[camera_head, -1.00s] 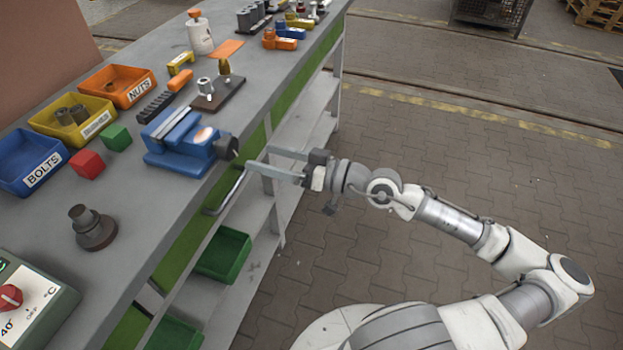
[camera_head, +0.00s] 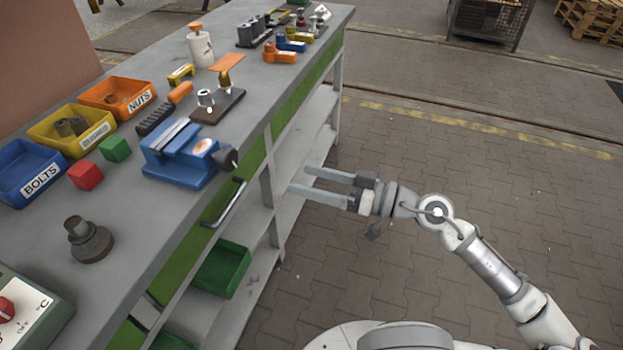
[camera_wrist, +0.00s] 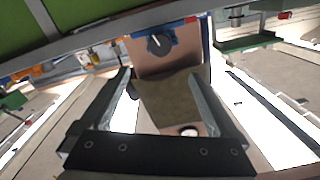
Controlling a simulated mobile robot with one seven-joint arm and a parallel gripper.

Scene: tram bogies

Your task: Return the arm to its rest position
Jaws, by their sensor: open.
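My gripper (camera_head: 308,182) is open, with its two long fingers apart and nothing between them in the head view. It is off the right side of the workbench (camera_head: 150,228), clear of the bench's front edge and close to the shelves below. My arm reaches from the lower right of the head view. The wrist view shows both fingers of my gripper (camera_wrist: 165,98) spread, with the dark end knob of the blue vise (camera_wrist: 160,43) beyond them. In the head view the blue vise (camera_head: 182,158) sits at the bench edge, apart from my gripper.
A drawer handle (camera_head: 226,206) sticks out from the bench front, left of my gripper. A green bin (camera_head: 222,270) stands on a shelf below. Yellow, orange and blue bins line the bench's left. The paved floor (camera_head: 480,150) right of the bench is open. A wire crate (camera_head: 488,20) stands far back.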

